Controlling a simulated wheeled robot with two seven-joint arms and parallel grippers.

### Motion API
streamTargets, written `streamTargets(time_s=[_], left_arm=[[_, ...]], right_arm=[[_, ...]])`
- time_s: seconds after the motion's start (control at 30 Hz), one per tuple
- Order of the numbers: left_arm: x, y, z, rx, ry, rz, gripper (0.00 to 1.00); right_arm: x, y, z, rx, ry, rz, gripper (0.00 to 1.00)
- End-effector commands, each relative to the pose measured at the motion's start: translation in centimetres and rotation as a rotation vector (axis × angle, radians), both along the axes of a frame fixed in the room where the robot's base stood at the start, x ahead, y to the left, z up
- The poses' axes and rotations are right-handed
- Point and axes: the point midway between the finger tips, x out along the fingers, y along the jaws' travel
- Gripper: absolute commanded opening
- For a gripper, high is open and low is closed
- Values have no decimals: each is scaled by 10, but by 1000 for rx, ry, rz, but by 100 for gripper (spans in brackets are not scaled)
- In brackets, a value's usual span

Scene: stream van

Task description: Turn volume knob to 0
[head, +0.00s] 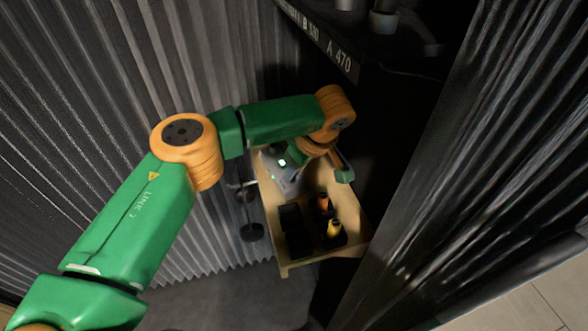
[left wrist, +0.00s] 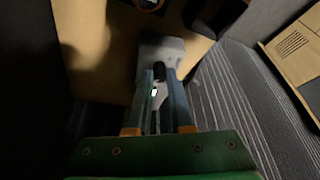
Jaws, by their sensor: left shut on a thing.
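A small grey device (head: 283,172) with lit green spots sits on the wooden shelf, and it also shows in the left wrist view (left wrist: 165,52). A dark knob (left wrist: 159,72) on it is seen between the two fingers of my left gripper (left wrist: 160,80). The left gripper is shut on this knob, its fingers one on each side. In the head view my wrist covers most of the fingers and the knob. The knob's setting cannot be read. My right gripper is in neither view.
The wooden shelf (head: 288,267) also bears dark boxes (head: 290,217) and a yellow-topped item (head: 334,228). A dark upper shelf edge with white lettering (head: 340,60) is above. Corrugated dark walls (head: 60,120) stand at the left and right.

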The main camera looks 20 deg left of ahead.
Motion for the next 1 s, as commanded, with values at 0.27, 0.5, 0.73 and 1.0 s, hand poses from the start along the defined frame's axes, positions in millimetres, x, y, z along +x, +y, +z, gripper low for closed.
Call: streamTargets(time_s=[0.27, 0.5, 0.73, 1.0], left_arm=[[0, 0, 0, 0, -1, 0, 0], [0, 0, 0, 1, -1, -1, 0], [0, 0, 0, 1, -1, -1, 0], [0, 0, 0, 0, 0, -1, 51]], right_arm=[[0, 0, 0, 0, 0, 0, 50], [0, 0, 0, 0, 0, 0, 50], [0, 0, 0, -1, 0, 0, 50], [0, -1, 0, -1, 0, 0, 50]])
